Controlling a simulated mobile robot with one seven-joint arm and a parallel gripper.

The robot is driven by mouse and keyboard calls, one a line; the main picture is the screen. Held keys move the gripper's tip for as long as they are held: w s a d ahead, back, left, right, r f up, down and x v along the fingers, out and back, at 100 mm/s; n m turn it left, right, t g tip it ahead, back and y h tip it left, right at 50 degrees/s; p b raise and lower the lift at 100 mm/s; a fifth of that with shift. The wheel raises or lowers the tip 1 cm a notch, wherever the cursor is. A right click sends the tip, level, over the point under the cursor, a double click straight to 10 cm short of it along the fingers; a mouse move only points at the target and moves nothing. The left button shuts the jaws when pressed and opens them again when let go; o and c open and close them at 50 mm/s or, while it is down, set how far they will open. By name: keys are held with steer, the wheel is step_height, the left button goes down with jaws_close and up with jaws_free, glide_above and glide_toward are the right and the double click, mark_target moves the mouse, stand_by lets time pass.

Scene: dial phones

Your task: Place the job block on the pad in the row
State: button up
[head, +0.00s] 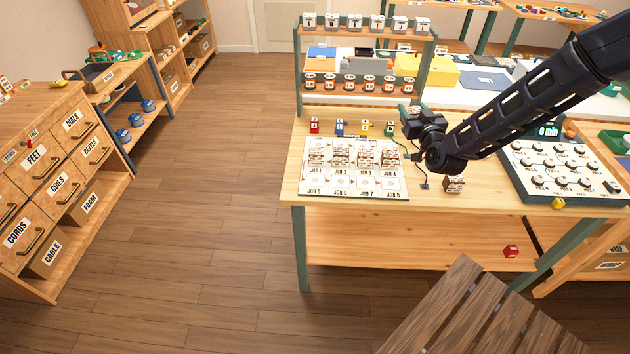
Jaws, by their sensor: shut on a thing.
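My gripper (408,112) is at the back right of the mat, above the wooden bench. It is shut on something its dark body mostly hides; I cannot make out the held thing. Small coloured blocks stand in a row behind the mat: red (314,127), blue (339,128), yellow (365,128) and green (389,129). The white mat (378,186) has cells marked JOB, with labelled brown pieces on its back cells. I cannot tell which spot is the pad.
A small brown labelled stack (454,184) stands right of the mat. A white panel with several round dials (560,165) lies at the right. A two-tier rack (365,60) rises at the bench's back. A slatted wooden surface (460,310) is in the foreground. A red object (511,251) lies on the lower shelf.

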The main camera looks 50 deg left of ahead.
steer(key=s+a+n+g, duration=0.1)
steer(key=s+a, duration=0.4)
steer(key=s, duration=0.3)
steer(key=s+a+g+y, duration=0.1)
steer(key=s+a, duration=0.4)
steer(key=s, duration=0.3)
steer(key=s+a+n+g, duration=0.1)
steer(key=s+a, duration=0.4)
steer(key=s, duration=0.4)
steer(key=f, duration=1.9)
steer(key=shift+w+a+f, duration=0.15)
steer(key=shift+w+f, duration=0.05)
steer(key=shift+f, duration=0.1)
steer(key=shift+f, duration=0.15)
steer(key=o, duration=1)
steer(key=shift+r, duration=0.2)
steer(key=v, duration=1.2)
steer(key=shift+w+f, duration=0.1)
steer(key=shift+f, duration=0.15)
